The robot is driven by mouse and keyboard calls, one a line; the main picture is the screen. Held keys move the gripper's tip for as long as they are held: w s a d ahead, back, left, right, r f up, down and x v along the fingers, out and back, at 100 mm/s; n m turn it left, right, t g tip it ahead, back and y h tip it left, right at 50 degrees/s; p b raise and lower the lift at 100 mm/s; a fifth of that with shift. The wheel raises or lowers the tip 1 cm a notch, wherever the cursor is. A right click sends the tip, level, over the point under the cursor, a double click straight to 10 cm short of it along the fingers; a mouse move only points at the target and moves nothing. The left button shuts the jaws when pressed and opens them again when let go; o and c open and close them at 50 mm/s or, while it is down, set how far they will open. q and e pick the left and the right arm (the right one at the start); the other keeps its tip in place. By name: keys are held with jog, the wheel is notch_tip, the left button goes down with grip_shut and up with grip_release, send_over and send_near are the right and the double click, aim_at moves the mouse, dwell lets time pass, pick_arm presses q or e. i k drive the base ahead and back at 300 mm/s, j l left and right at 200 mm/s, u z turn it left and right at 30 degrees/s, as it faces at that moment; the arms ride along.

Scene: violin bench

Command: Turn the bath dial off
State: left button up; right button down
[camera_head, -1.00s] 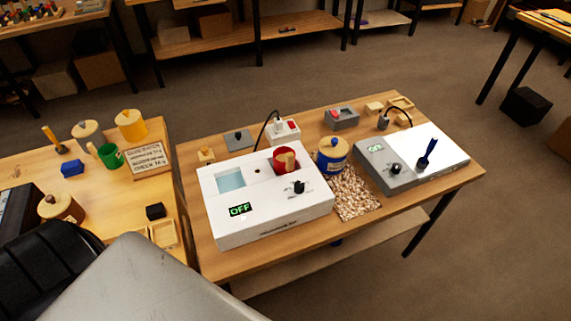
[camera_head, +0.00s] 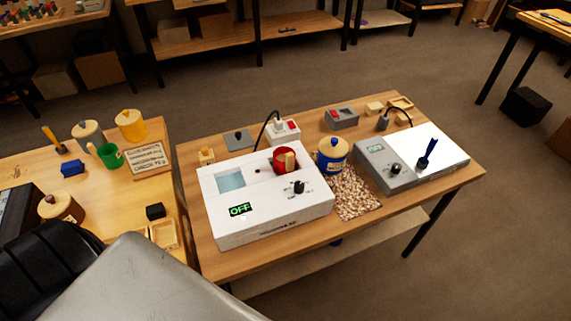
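The white bath (camera_head: 265,222) stands on the left part of the wooden bench. Its black dial (camera_head: 298,187) sits on the top face toward the right, and a green display (camera_head: 240,209) at the front left reads OFF. A square of pale blue water (camera_head: 230,180) shows at the back left. A red pot (camera_head: 285,160) with a wooden piece sits in the bath's back right. Neither of my grippers is in view.
A blue jar (camera_head: 332,155) stands right of the bath on a speckled mat (camera_head: 352,194). A grey and white unit with its own black dial (camera_head: 395,168) and blue tool is further right. A white socket box (camera_head: 284,130) stands behind. My grey body covers the bottom left.

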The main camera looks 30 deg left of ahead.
aim_at(299, 188)
jog(key=u, duration=1.15)
jog(key=k+j+z, duration=0.1)
jog(key=z, duration=0.2)
jog(key=j, duration=0.1)
